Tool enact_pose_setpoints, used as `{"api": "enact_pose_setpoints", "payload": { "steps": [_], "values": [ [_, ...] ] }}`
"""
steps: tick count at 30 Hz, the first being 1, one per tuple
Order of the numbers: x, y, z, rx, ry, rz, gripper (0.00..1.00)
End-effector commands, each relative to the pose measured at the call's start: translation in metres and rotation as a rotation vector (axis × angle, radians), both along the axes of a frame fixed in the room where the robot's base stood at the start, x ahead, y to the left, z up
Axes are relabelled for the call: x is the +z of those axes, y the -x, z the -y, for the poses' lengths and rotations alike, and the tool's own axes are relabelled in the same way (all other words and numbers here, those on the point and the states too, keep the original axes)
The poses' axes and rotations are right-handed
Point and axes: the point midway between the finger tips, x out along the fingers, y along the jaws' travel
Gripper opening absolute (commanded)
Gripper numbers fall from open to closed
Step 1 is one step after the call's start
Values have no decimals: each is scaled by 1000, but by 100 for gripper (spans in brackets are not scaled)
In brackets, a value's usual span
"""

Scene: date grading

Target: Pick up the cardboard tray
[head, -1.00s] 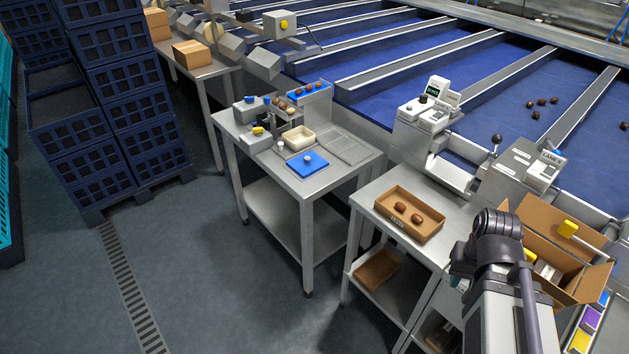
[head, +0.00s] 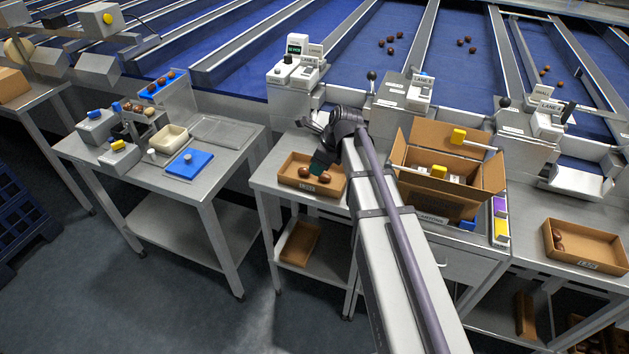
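A shallow brown cardboard tray (head: 287,177) lies on the steel table left of my arm, with a few brown dates (head: 304,172) inside and a label on its front. My gripper (head: 319,150) is at the arm's end, over or just behind the tray's right part, and partly hides it. The fingers are small and dark; I cannot tell whether they are open or touch the tray. A second cardboard tray (head: 592,266) with dates lies on the right table. Another tray (head: 299,243) is on the shelf below the first.
An open cardboard carton (head: 479,196) with yellow-topped items stands just right of my arm. A label device (head: 293,72) stands behind the tray. The left table holds a blue pad (head: 187,164) and a cream bowl (head: 170,138). Blue sorting lanes run behind.

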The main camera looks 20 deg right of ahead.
Motion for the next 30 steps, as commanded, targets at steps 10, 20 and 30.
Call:
{"api": "enact_pose_setpoints", "payload": {
  "steps": [10, 20, 30],
  "values": [
    [-42, -10, -13, 2, 1, 0, 33],
    [-90, -23, -28, 3, 1, 0, 33],
    [-85, -23, -28, 3, 1, 0, 19]
  ]
}}
